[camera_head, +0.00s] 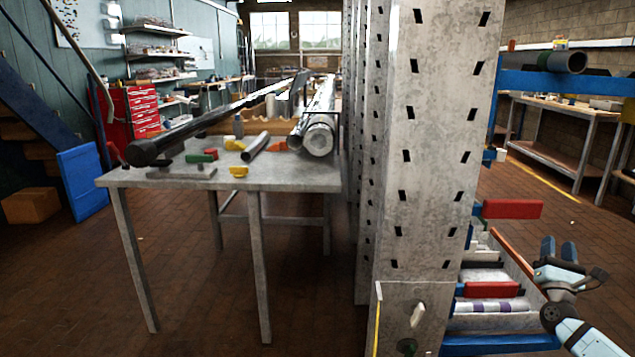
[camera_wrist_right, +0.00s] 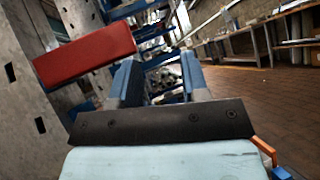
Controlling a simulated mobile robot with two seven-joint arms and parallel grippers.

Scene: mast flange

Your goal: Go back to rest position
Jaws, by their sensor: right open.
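My right gripper (camera_head: 558,249) is at the lower right of the head view, beside the blue rack. Its two blue fingers are apart with nothing between them. In the right wrist view, the open fingers (camera_wrist_right: 160,75) also show, with a red block (camera_wrist_right: 85,55) to their left and apart from them. A tall grey perforated metal column (camera_head: 430,150) stands left of the gripper in the head view. My left gripper is not in view.
A blue rack (camera_head: 500,345) with red blocks (camera_head: 512,209) and trays stands close to the right gripper. A grey metal table (camera_head: 280,180) with a long dark pipe (camera_head: 215,115) is at the left. The brick floor (camera_head: 195,250) around the table is mostly clear.

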